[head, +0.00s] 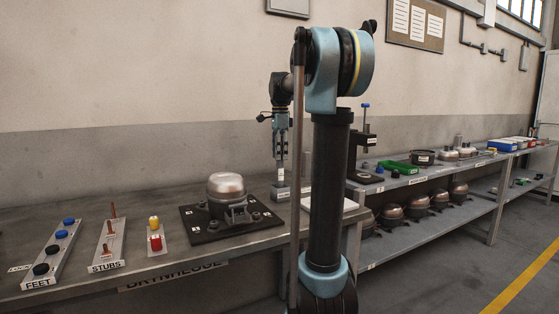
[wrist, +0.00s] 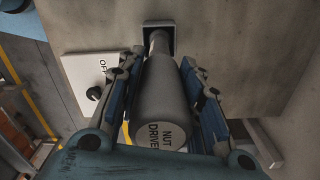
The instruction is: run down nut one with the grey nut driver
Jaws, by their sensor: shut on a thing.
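My gripper (wrist: 160,75) is shut on the grey nut driver (wrist: 165,105), with one finger on each side of its body. The wrist view shows the "NUT DRIVER" label on its near end. In the head view my gripper (head: 281,143) points down above a small labelled block (head: 281,193). The silver-domed compressor (head: 226,186) stands on a black pallet (head: 200,233) left of the gripper. Nut one cannot be made out.
Left on the bench are a FEET tray (head: 44,265), a STUBS tray (head: 105,257) and a plate (head: 156,246) with yellow and red pieces. A white plate (wrist: 95,68) lies beside the holder. More compressors (head: 417,206) sit on the right-hand shelf.

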